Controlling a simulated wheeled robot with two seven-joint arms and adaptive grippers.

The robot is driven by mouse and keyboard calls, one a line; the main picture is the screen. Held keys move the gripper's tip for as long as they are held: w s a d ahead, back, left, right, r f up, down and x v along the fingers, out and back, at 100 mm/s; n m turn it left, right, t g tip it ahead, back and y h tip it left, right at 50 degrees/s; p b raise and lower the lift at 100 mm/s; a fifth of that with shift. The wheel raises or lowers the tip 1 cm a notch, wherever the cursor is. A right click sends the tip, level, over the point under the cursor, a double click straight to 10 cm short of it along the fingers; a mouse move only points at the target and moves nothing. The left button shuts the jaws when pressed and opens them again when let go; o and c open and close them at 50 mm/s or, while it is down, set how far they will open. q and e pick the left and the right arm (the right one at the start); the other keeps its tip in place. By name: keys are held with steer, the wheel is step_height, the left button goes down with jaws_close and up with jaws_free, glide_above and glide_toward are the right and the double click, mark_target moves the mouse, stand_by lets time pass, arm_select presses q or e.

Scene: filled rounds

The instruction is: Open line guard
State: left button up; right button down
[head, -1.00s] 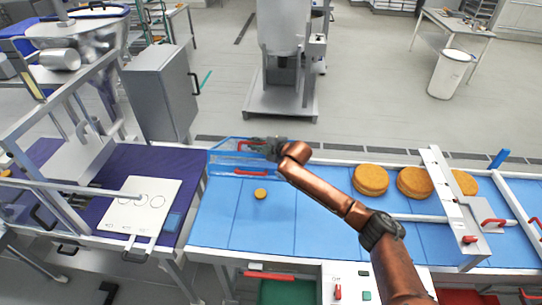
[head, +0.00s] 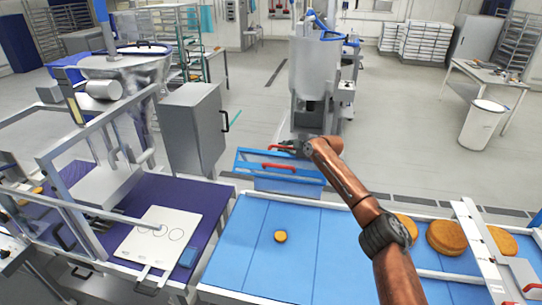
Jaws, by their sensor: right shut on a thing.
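The line guard (head: 247,159) is a blue-framed, partly see-through panel at the far edge of the blue conveyor (head: 335,240), in the middle of the head view. It has a red bar (head: 279,166) across it, and a smaller red piece shows just above, by my gripper. My right arm, copper-coloured, reaches in from the lower right. My right gripper (head: 291,147) is at the guard's upper edge, shut on its handle; the fingers are small and partly hidden. My left gripper is not in view.
A small round cake (head: 280,236) lies on the conveyor in front of the guard. Larger cakes (head: 447,238) sit to the right, beside a white crossbar (head: 485,245). A purple table with a white board (head: 158,235) is at left. A grey cabinet (head: 192,128) stands behind it.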

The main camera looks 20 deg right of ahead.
steer(key=shift+w+d+r, duration=0.1)
steer(key=shift+w+r, duration=0.1)
steer(key=c, duration=2)
jaws_free()
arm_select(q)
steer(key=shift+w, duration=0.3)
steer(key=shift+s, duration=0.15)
arm_select(e)
steer(key=v, duration=1.1)
steer(key=shift+s+d+r, duration=0.1)
steer(key=shift+s+r, duration=0.05)
steer(key=shift+s, duration=0.2)
